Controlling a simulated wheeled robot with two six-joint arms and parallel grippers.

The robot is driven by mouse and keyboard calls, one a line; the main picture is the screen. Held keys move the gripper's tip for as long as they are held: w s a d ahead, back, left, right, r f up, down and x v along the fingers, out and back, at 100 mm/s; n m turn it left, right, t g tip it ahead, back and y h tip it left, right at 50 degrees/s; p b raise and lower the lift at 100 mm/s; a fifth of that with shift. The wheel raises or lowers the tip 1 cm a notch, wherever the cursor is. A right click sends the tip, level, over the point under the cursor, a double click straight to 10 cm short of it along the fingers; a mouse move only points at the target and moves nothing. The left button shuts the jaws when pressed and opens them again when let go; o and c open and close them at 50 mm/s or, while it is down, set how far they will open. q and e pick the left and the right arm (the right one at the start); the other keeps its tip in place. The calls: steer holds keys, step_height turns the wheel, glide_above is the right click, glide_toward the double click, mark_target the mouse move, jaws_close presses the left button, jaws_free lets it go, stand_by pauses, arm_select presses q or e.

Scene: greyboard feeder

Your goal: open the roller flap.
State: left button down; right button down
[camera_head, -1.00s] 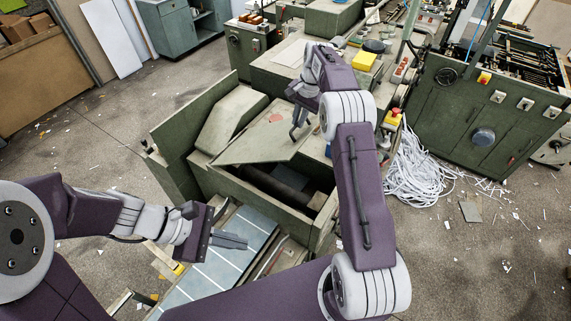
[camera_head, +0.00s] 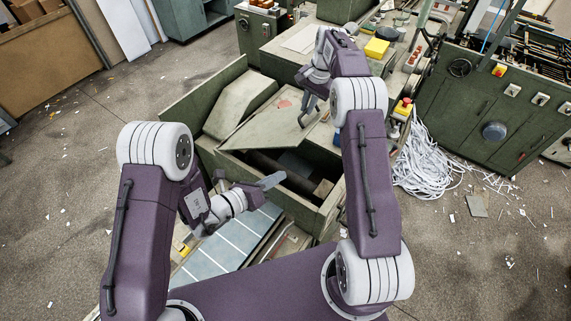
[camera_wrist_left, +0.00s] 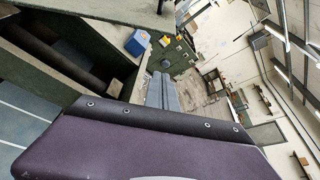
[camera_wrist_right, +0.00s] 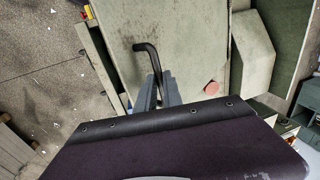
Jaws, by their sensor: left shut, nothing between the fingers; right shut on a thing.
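The roller flap (camera_head: 268,128) is a flat grey-green plate on the feeder. It stands tilted, with an open, dark bay in front of it. A dark roller (camera_wrist_left: 55,52) shows in that bay in the left wrist view. My right gripper (camera_head: 304,115) is shut at the flap's right side.
The feeder's green side wall (camera_head: 205,86) rises behind the flap. A pale blue slatted bed (camera_head: 222,248) lies below my left gripper. White paper strips (camera_head: 425,165) heap on the floor at the right. A yellow box (camera_head: 376,48) sits on the machine behind.

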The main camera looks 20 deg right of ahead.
arm_select(q)
steer(key=x, duration=0.9)
arm_select(e)
steer(key=shift+a+f, duration=0.15)
steer(key=shift+a, duration=0.1)
steer(key=shift+w, duration=0.1)
arm_select(q)
steer(key=w+r, duration=0.1)
steer(key=w+a+r, duration=0.1)
steer(key=r, duration=0.1)
steer(key=shift+a+r, duration=0.1)
steer(key=shift+a, duration=0.15)
